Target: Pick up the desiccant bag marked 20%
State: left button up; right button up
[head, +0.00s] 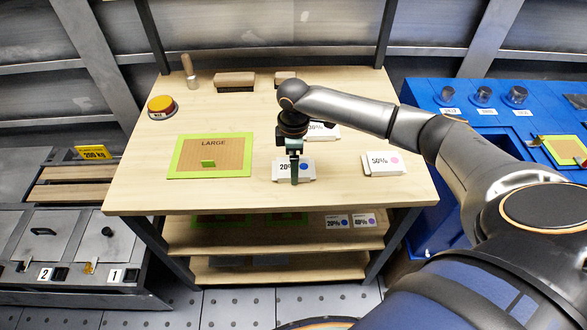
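The white desiccant bag marked 20% (307,174), with a blue dot, lies on the wooden table's top. My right gripper (294,180) points down over this bag and covers part of its front. I see the fingers edge-on, so their opening and any contact with the bag cannot be told. A bag marked 30% (327,133) lies just behind, partly hidden by my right arm. A bag marked 50% (383,165) with a pink dot lies to the right. My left gripper is not in view.
A green-edged mat marked LARGE (213,145) lies left of the bags. An orange button (161,105) and wooden blocks (234,80) stand farther back. The lower shelf (270,240) carries 20% and 40% labels (350,221). A blue bench (440,95) stands at right.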

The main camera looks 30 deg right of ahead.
jog(key=c, duration=0.6)
jog(key=shift+o, duration=0.2)
jog(key=shift+r, duration=0.1)
